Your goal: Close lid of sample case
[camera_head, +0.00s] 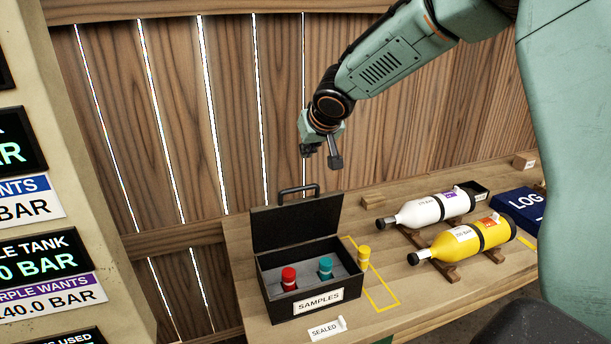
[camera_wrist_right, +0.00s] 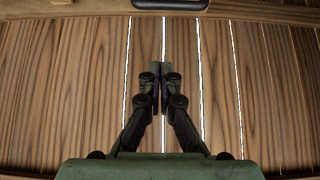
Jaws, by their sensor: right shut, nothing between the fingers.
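The black sample case (camera_head: 272,290) stands on the wooden bench with its SAMPLES label facing front. Its lid (camera_head: 297,222) is open and stands upright at the back, with a handle (camera_head: 298,190) on its top edge. A red-capped vial (camera_head: 289,278) and a teal-capped vial (camera_head: 325,268) stand inside. A yellow-capped vial (camera_head: 363,257) is at the case's right side. My right gripper (camera_head: 322,160) is shut and empty, above and slightly behind the lid, apart from it. It also shows closed in the right wrist view (camera_wrist_right: 161,75). My left gripper is not in view.
A SEALED tag (camera_head: 327,329) lies in front of the case. A white bottle (camera_head: 425,210) and a yellow bottle (camera_head: 463,241) lie on racks to the right, near a blue LOG book (camera_head: 521,206). A plank wall (camera_head: 230,110) stands behind. Display panels are at left.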

